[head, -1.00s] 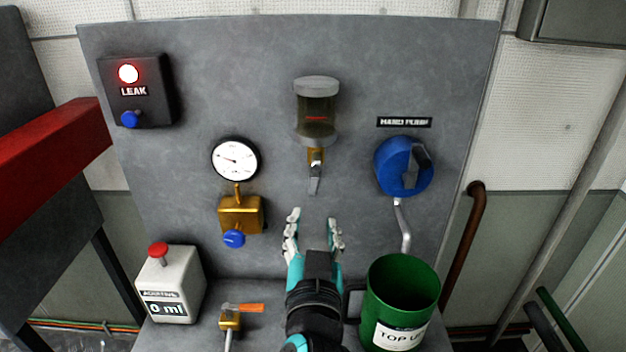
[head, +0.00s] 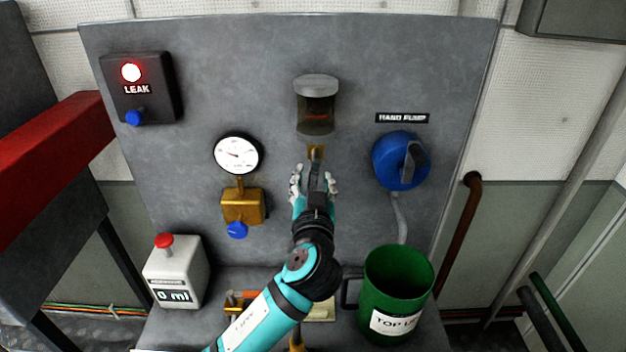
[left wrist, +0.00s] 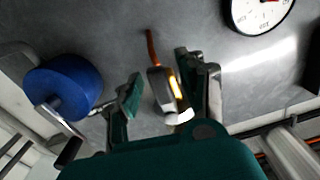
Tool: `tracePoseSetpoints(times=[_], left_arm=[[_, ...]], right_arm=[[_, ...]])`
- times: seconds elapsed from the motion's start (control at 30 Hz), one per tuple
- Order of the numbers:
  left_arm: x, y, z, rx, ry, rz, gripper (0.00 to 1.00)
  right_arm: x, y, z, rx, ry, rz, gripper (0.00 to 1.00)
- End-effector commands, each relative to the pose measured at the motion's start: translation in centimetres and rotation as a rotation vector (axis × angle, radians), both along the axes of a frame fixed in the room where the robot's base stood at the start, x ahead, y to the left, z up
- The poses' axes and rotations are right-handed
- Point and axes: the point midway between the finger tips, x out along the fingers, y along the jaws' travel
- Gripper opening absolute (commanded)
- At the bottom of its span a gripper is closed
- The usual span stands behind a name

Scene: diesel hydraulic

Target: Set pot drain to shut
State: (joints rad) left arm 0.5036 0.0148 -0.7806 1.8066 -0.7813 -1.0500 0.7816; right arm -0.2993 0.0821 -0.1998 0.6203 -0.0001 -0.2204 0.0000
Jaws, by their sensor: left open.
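The pot drain is a small brass valve (head: 316,153) under the clear pot (head: 316,118) on the grey panel. Its pale lever points down and is partly hidden among my fingers. My left gripper (head: 314,182) is just below the brass body, fingers pointing up, on either side of the lever. In the left wrist view my left gripper (left wrist: 158,82) is open, with a shiny metal piece (left wrist: 170,92) between its fingers and a copper-coloured tube (left wrist: 152,47) beyond. I cannot tell whether a finger touches it. My right gripper is not in view.
The blue hand pump (head: 398,162) is to the right and the gauge (head: 238,154) to the left. A green top-up jug (head: 395,295) and a white box with a red knob (head: 176,277) stand below. A red beam (head: 55,160) is at far left.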

Motion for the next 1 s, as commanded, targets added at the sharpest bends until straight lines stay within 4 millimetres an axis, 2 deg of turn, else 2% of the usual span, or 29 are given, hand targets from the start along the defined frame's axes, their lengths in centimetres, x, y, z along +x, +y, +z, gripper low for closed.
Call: tracePoseSetpoints(times=[0.03, 0.33, 0.73, 1.0], left_arm=[[-0.01, 0.01, -0.01, 0.0, 0.0, 0.0, 0.38], [-0.04, 0.0, -0.01, 0.0, 0.0, 0.0, 0.0], [-0.06, 0.09, 0.01, 0.021, 0.001, 0.0, 0.0], [-0.03, 0.71, 0.28, 0.152, 0.001, 0.001, 0.0]], right_arm=[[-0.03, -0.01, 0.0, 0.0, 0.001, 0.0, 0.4], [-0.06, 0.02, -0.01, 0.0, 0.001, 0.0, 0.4], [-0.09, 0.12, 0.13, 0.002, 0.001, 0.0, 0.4], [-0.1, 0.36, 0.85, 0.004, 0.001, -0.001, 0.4]])
